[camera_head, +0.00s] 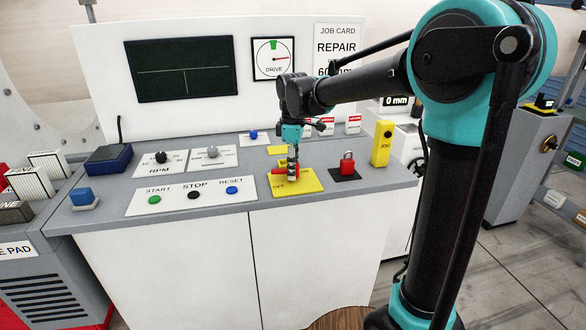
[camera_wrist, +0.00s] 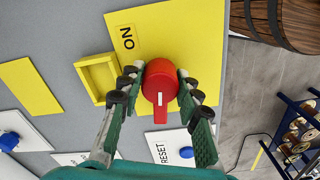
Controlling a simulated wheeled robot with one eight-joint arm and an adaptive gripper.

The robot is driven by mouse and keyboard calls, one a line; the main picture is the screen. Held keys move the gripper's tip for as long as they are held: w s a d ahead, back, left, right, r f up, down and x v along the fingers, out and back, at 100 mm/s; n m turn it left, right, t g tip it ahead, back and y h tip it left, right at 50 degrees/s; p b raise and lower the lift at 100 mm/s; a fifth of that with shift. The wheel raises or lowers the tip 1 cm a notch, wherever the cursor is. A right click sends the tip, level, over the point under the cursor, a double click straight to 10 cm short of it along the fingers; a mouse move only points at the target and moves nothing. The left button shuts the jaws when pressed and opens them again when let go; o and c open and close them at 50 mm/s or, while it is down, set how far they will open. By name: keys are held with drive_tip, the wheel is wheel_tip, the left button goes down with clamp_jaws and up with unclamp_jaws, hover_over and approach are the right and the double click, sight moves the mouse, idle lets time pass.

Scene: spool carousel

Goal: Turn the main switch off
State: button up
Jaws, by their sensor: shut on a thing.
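The main switch is a red knob (camera_wrist: 160,80) with a white pointer line, on a yellow plate (camera_wrist: 205,25). The knob also shows in the head view (camera_head: 279,171). In the wrist view the pointer faces down the picture, toward the RESET button. An ON label (camera_wrist: 127,37) sits up and left of the knob. In the head view an OFF label (camera_head: 291,184) shows at the plate's near edge; the wrist view does not show it. My gripper (camera_wrist: 160,76) is over the switch, its fingers shut on opposite sides of the knob.
A small yellow frame (camera_wrist: 98,78) adjoins the plate. A red padlock (camera_head: 347,167) lies on a black pad to the right, with a yellow JOG box (camera_head: 382,144) beyond. START (camera_head: 154,200), STOP (camera_head: 193,195) and RESET (camera_head: 231,190) buttons are to the left.

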drive_tip(key=shift+n, duration=0.8)
drive_tip(key=o, duration=1.2)
drive_tip(key=shift+c, duration=0.2)
drive_tip(key=shift+r, duration=0.1)
wheel_tip(320, 180, up, 12)
drive_tip(key=shift+s, duration=0.1)
